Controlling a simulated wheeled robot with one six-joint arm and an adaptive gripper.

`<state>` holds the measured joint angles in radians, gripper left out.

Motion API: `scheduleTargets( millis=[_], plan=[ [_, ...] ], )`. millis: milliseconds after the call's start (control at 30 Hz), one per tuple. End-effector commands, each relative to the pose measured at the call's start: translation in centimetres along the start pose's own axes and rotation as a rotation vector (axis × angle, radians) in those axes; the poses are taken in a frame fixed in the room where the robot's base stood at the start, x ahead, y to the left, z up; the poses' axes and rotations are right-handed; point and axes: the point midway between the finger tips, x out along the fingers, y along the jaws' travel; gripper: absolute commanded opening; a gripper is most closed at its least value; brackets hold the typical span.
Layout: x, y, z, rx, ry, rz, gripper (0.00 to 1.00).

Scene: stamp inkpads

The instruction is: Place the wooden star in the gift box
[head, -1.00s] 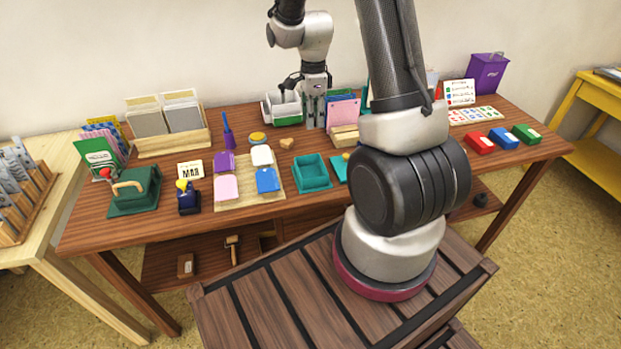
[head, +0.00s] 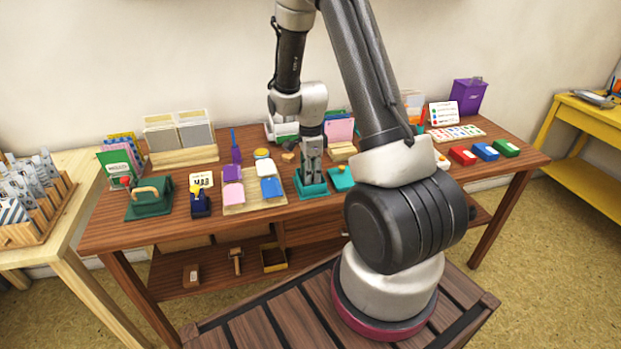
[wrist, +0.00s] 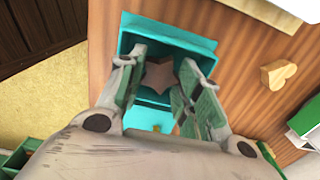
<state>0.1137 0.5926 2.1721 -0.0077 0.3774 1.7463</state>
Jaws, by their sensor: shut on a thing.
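The wooden star (wrist: 160,76) is brown and sits between my fingers in the wrist view, framed by the open teal gift box (wrist: 170,26). My gripper (wrist: 160,82) is shut on the star. In the head view my gripper (head: 311,180) points straight down at the gift box (head: 312,192), its fingertips at or inside the opening. I cannot tell whether the star touches the box floor. The star is hidden in the head view. The teal lid (head: 341,179) lies on the table just right of the box.
A wooden heart (wrist: 278,73) lies on the table near the box; it also shows in the head view (head: 288,156). A board with coloured inkpads (head: 238,206) is close on the left. A pink card holder (head: 339,130) stands behind. The table's front edge is near the box.

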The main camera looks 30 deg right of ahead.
Motion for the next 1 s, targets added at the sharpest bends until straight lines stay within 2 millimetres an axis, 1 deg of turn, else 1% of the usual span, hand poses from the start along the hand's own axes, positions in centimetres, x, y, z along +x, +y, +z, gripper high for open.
scheduleTargets(
  millis=[33,133,467,500,533,867,967,1000],
  plan=[
    [0.9,0.1,0.0,0.0,0.001,0.004,0.22],
    [2.0,0.0,0.0,0.0,0.0,0.002,0.22],
    [2.3,0.0,0.0,0.0,0.0,0.001,0.22],
    [2.3,0.0,0.0,0.0,0.0,0.0,0.38],
    [2.3,0.0,0.0,0.0,0.0,0.0,0.43],
    [2.1,0.0,0.0,0.0,0.0,0.0,0.43],
    [1.3,-0.1,0.0,0.0,0.0,-0.002,0.43],
    [0.7,-0.1,0.0,0.0,0.0,-0.003,0.43]
  ],
)
